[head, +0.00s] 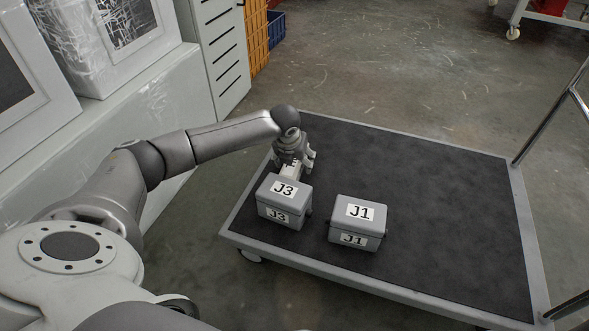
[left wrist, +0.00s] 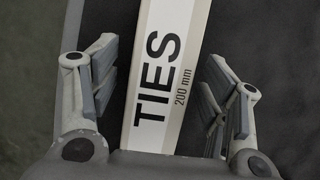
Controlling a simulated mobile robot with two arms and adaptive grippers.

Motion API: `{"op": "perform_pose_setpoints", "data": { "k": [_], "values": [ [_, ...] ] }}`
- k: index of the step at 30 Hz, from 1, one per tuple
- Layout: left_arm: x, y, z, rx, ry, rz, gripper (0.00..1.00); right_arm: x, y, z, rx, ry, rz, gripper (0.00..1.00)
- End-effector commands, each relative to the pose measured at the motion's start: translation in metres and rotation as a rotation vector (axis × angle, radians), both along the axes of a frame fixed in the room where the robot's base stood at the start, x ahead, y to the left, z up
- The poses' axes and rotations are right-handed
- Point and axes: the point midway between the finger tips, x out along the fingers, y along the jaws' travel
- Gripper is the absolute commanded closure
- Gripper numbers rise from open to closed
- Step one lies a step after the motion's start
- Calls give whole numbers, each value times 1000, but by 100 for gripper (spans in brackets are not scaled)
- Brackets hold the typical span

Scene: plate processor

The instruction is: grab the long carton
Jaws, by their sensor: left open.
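The long carton (left wrist: 168,70) is white with a black "TIES" label and "200 mm" print. In the left wrist view it runs lengthwise between the fingers of my left gripper (left wrist: 160,65), which is open, with a gap on each side. In the head view my left gripper (head: 302,158) is over the cart's left part, just behind the J3 box. Only a short pale piece of the carton (head: 291,172) shows there; the gripper and the J3 box hide the rest. My right gripper is not in view.
The grey J3 box (head: 270,200) stands right in front of the carton, and the grey J1 box (head: 346,232) is to its right. The cart's dark deck (head: 430,200) is clear on the right. A pale cabinet (head: 217,60) stands at the back left.

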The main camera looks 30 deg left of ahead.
Motion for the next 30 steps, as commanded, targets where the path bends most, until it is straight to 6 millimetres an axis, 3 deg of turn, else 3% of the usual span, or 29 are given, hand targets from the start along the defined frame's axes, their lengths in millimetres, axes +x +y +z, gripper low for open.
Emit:
{"op": "perform_pose_setpoints", "data": {
  "k": [8, 20, 30],
  "values": [
    [1, 0, 0, -1, 0, 0, 32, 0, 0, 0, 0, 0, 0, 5],
    [0, 0, 0, 0, 0, 0, 83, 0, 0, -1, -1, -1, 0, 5],
    [1, 0, 4, 0, -1, 1, 83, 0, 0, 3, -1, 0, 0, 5]
  ]
}}
